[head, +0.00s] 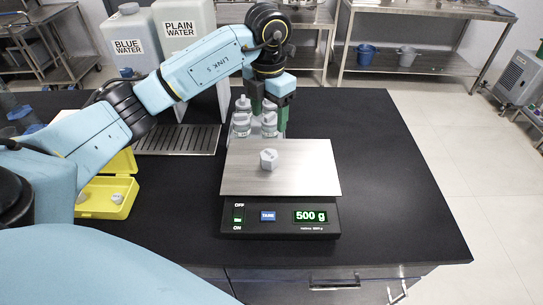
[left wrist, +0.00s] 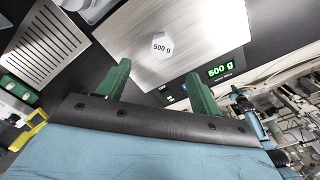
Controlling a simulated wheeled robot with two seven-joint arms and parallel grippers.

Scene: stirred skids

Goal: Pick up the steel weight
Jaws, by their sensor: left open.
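The steel weight (head: 269,159) is a small pale, faceted block standing on the metal pan of the scale (head: 310,180), near the pan's middle. In the left wrist view the weight (left wrist: 161,47) shows its "500 g" label. The scale's display (head: 310,216) reads 500 g. My left gripper (head: 268,108) points down behind the scale, over the small bottles, apart from the weight. In the left wrist view its green fingers (left wrist: 160,85) are spread with nothing between them, and the weight lies beyond the fingertips. My right gripper is not in view.
Several small grey-capped bottles (head: 241,125) stand behind the scale, close to my left gripper. A yellow case (head: 110,190) lies open at the left. A drain grate (head: 180,139) and large water containers (head: 185,28) are behind. The black bench is clear right of the scale.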

